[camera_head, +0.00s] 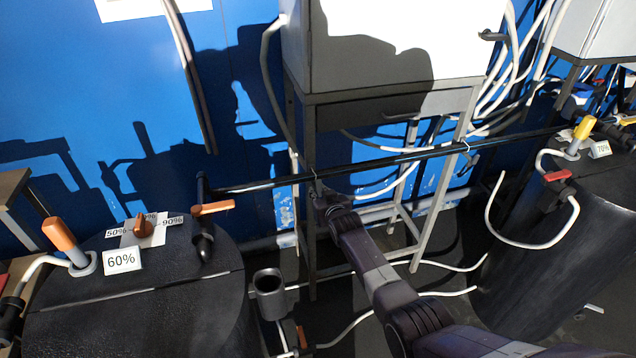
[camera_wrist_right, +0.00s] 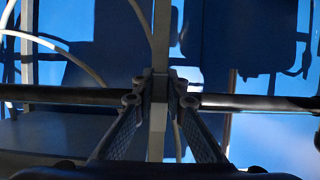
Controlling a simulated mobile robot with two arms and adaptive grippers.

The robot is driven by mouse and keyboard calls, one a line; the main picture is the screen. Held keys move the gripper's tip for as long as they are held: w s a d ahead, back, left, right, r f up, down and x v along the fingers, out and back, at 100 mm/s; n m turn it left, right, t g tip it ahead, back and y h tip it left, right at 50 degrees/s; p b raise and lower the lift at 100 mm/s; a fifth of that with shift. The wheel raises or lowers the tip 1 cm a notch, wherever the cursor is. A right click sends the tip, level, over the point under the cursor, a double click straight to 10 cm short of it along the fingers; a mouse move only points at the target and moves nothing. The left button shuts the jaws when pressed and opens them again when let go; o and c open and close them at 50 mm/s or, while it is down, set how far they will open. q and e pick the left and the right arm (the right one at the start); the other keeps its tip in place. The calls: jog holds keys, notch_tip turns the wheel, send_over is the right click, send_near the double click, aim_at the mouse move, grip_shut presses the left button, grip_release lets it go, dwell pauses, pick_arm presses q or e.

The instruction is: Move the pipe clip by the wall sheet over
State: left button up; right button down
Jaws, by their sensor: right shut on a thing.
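A long black pipe (camera_head: 400,156) runs across the head view from the left tank to the right tank, in front of the grey stand. My right gripper (camera_head: 319,190) is at the pipe beside the stand's left front leg. It is shut on a small grey clip (camera_wrist_right: 160,88) at the pipe, which mostly hides behind the fingers in the head view. In the wrist view the pipe (camera_wrist_right: 240,102) passes left and right behind the fingertips. Another small clip (camera_head: 465,146) sits on the pipe farther right. A white sheet (camera_head: 150,8) is on the blue wall at the upper left. My left gripper does not show.
The left black tank (camera_head: 140,310) carries orange-handled valves and a 60% card (camera_head: 122,260). The right black tank (camera_head: 560,245) has red and yellow handles. A white cabinet (camera_head: 370,40) stands on the grey stand. Loose white hoses (camera_head: 520,240) hang around the stand.

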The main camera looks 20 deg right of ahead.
jog(key=shift+r+g+p, duration=0.4)
jog(key=shift+g+p, duration=0.5)
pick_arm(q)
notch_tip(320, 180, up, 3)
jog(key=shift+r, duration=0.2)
pick_arm(e)
jog(key=shift+g, duration=0.4)
pick_arm(q)
jog(key=shift+p, duration=0.3)
pick_arm(e)
jog(key=shift+f, duration=0.15)
jog(key=c, duration=1.9)
grip_release()
jog(key=shift+c, duration=0.2)
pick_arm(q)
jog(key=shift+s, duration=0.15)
pick_arm(e)
jog(key=v, duration=1.2)
